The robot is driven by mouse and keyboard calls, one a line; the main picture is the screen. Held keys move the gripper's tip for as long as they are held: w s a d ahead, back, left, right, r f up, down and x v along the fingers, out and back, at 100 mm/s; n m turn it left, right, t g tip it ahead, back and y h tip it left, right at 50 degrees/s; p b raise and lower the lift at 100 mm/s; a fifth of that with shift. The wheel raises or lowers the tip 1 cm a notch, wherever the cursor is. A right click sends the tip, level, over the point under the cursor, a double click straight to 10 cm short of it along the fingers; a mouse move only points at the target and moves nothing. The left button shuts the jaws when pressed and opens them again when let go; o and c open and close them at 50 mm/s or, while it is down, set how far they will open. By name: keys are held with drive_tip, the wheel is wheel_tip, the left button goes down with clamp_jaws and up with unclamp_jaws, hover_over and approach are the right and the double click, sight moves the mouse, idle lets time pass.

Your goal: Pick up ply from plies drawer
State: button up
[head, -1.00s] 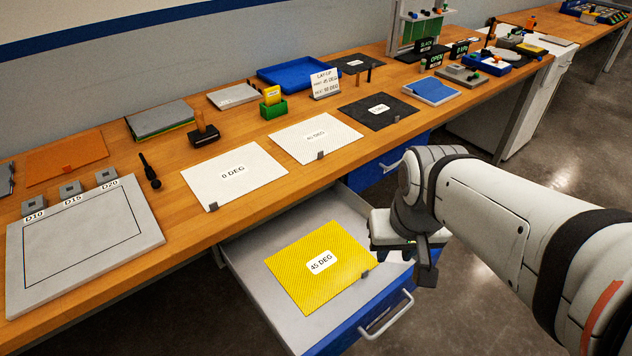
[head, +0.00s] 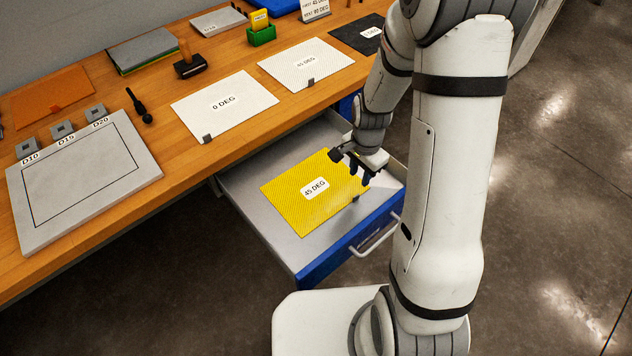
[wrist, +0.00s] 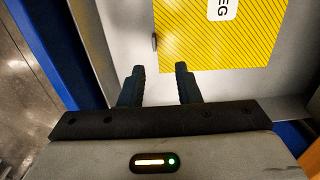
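The yellow ply (head: 300,208), labelled 45 DEG, lies flat in the open plies drawer (head: 262,228). A small dark tab (head: 355,199) sits at its right edge. The ply also shows in the wrist view (wrist: 225,42), with its tab (wrist: 154,42) at its left edge. My gripper (head: 360,180) hangs over the drawer near the ply's upper right corner. In the wrist view my gripper (wrist: 160,80) has its two fingers apart with nothing between them. The fingertips point toward the ply's tab edge and appear short of it.
The drawer has a blue front (head: 350,245) with a grey handle (head: 378,237). The wooden bench (head: 180,190) above holds a white 0 DEG ply (head: 225,118), a white 45 DEG ply (head: 290,72) and a grey layup plate (head: 120,195). The floor in front is clear.

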sight(357, 195)
wheel_tip(357, 195, down, 3)
drive_tip(key=shift+s+r, duration=0.1)
drive_tip(key=shift+r, duration=0.05)
drive_tip(key=f, duration=0.2)
drive_tip(key=s+f, duration=0.1)
drive_tip(key=f, duration=0.1)
drive_tip(key=shift+a+p, duration=0.15)
drive_tip(key=shift+p, duration=0.2)
drive_tip(key=shift+w+f, duration=0.1)
drive_tip(key=shift+f, duration=0.5)
clamp_jaws()
